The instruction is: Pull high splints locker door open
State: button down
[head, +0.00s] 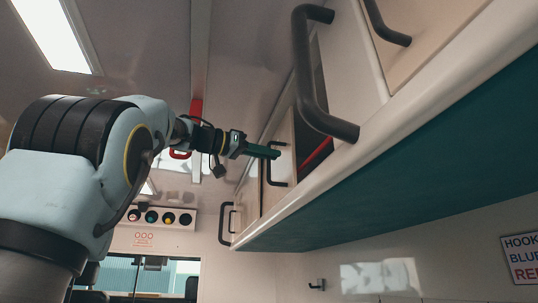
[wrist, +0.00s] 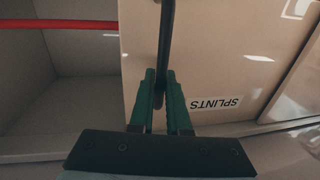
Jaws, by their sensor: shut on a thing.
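The splints locker door (wrist: 215,60) is a pale panel in the wrist view, with a SPLINTS label (wrist: 215,104) that appears upside down. A black bar handle (wrist: 166,40) runs down the door near its left edge. My gripper (wrist: 164,88) has green fingers, one on each side of the handle, and is shut on it. In the head view my gripper (head: 264,152) reaches the handle (head: 275,180) on the high locker row. An open compartment (wrist: 65,85) shows beside the door's left edge. My fingers hide part of the handle.
A red bar (wrist: 60,25) crosses the open compartment. In the head view a nearer locker has a large black handle (head: 306,75) close to the camera. The lockers' teal underside (head: 400,160) overhangs on the right. A red ceiling fitting (head: 194,110) is behind my arm.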

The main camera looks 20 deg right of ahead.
jog(key=shift+r, duration=0.1)
jog(key=c, duration=0.9)
grip_release()
jog(key=shift+a, duration=0.1)
jog(key=shift+s+a+b, duration=0.15)
jog(key=shift+a+b, duration=0.3)
jog(key=shift+a, duration=1.3)
jog(key=shift+s+a+b, duration=0.15)
jog(key=shift+a+b, duration=0.35)
jog(key=shift+a, duration=1.3)
jog(key=shift+s+a+b, duration=0.15)
jog(key=shift+a+b, duration=0.3)
jog(key=shift+a, duration=1.3)
